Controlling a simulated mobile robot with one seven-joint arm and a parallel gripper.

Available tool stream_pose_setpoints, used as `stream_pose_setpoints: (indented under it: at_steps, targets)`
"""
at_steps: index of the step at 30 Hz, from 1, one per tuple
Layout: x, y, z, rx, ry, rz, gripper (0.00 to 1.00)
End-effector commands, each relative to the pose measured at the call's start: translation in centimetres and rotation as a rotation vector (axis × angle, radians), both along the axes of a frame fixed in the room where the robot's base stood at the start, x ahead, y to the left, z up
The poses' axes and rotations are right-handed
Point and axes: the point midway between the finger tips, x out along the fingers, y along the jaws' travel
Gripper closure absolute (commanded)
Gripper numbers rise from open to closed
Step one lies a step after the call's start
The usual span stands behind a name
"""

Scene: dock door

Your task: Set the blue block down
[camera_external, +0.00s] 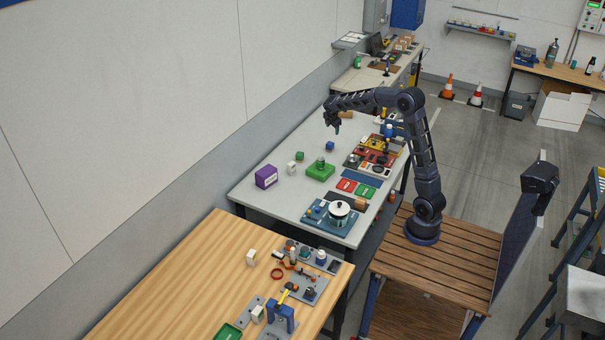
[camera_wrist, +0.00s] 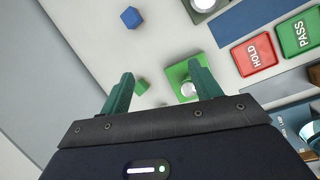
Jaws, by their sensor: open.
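A small blue block (camera_external: 330,146) rests on the grey table, near the wall side. In the wrist view the blue block (camera_wrist: 130,17) lies on the bare tabletop at the top, ahead of the fingertips and apart from them. My gripper (camera_external: 336,126) hangs above the table close to the blue block. In the wrist view my gripper (camera_wrist: 160,70) has its two green fingers spread wide, with nothing held between them.
A green cube (camera_external: 300,156), a white block (camera_external: 292,168), a purple box (camera_external: 265,177) and a green fixture with a knob (camera_external: 320,171) stand nearby. Bare tabletop surrounds the blue block.

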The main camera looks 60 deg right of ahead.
Motion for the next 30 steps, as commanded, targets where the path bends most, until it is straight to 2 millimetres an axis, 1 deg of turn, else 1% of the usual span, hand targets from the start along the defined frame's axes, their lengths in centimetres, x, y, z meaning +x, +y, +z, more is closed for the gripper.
stream_pose_setpoints:
  at_steps: [1,6,11,15,17,22,26,30]
  targets:
    - [-1.2,1.4,1.4,0.009,-0.024,-0.028,0.37]
    - [-5.4,5.4,4.8,0.050,-0.102,-0.145,0.37]
    - [-9.8,8.9,7.4,0.095,-0.169,-0.257,0.37]
    - [-13.8,11.8,9.1,0.141,-0.226,-0.353,0.37]
    - [-15.5,13.0,9.6,0.162,-0.248,-0.396,0.37]
    - [-20.7,16.1,10.8,0.225,-0.307,-0.514,0.37]
    - [-24.7,18.3,11.1,0.279,-0.347,-0.603,0.37]
    - [-29.0,20.3,11.0,0.340,-0.384,-0.702,0.37]
